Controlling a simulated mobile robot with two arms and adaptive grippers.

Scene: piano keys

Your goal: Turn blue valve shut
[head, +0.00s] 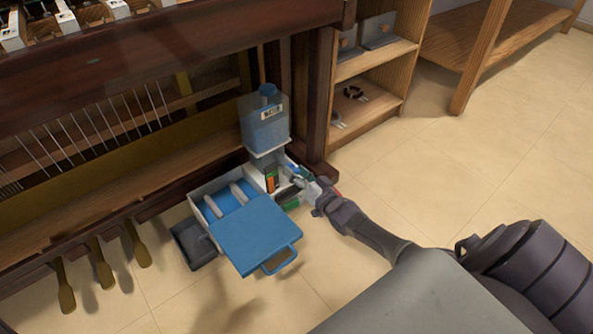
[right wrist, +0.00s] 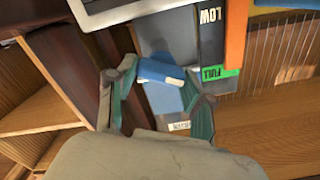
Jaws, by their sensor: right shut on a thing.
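The blue valve (right wrist: 160,72) shows in the right wrist view as a short blue handle with a pale end, between the green-padded fingers of my right gripper (right wrist: 163,85). The fingers are shut on it, one on each side. In the head view my right gripper (head: 298,184) reaches in from the right to the side of the white unit under the blue water tank (head: 265,128). There the gripper mostly hides the valve. My left gripper is in neither view.
A level gauge marked LOW and FULL (right wrist: 212,40) stands beside the valve. An open blue-lidded case (head: 255,235) lies in front of the tank. The piano's dark wooden leg (head: 318,110) stands close behind. Brass pedals (head: 103,265) are at left.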

